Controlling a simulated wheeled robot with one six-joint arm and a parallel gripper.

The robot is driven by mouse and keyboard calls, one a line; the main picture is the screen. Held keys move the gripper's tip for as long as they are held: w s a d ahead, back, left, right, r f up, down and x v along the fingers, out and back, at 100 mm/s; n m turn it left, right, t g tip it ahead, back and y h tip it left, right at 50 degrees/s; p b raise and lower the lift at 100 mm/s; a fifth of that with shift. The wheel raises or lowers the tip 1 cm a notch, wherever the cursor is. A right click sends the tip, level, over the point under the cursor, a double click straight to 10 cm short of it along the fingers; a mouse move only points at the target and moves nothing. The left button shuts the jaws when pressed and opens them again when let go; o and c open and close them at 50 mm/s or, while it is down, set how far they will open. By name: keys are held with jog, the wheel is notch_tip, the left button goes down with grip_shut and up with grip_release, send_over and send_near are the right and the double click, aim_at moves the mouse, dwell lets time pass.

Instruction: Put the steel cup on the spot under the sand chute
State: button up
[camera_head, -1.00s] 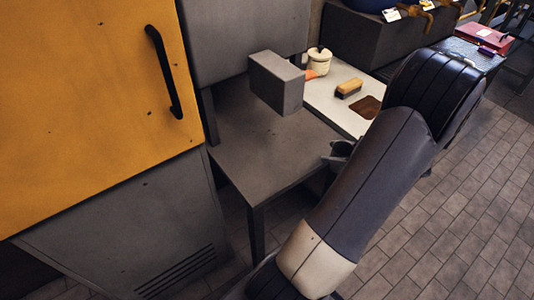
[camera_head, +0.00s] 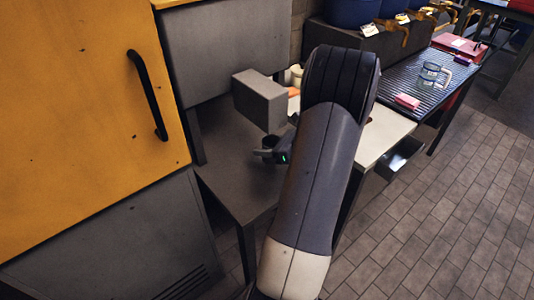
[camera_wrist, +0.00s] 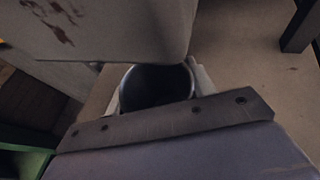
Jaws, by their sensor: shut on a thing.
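The steel cup (camera_wrist: 155,86) shows in the wrist view as a dark round mouth with a metal rim, between the jaws of my gripper (camera_wrist: 157,92). In the head view my gripper (camera_head: 274,153) is low beside the grey box-shaped chute (camera_head: 260,100), over the grey table (camera_head: 225,155). A large pale grey block with brown stains (camera_wrist: 110,25), probably the chute, fills the top of the wrist view close to the cup. The spot under the chute is not visible, and I cannot tell whether the cup touches the table.
A yellow cabinet door with a black handle (camera_head: 148,95) stands at left. A pale counter (camera_head: 385,135) adjoins the table behind my arm. A ribbed dark bench (camera_head: 425,85) carries a glass mug (camera_head: 430,74) and a pink block (camera_head: 407,102). The tiled floor at right is clear.

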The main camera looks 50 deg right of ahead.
jog(key=shift+f, duration=1.7)
jog(key=shift+f, duration=0.1)
jog(key=shift+f+b, duration=0.15)
jog(key=shift+b, duration=0.2)
jog(key=o, duration=1)
jog(key=shift+r, duration=0.3)
jog(key=v, duration=1.2)
jog(key=shift+p, duration=0.4)
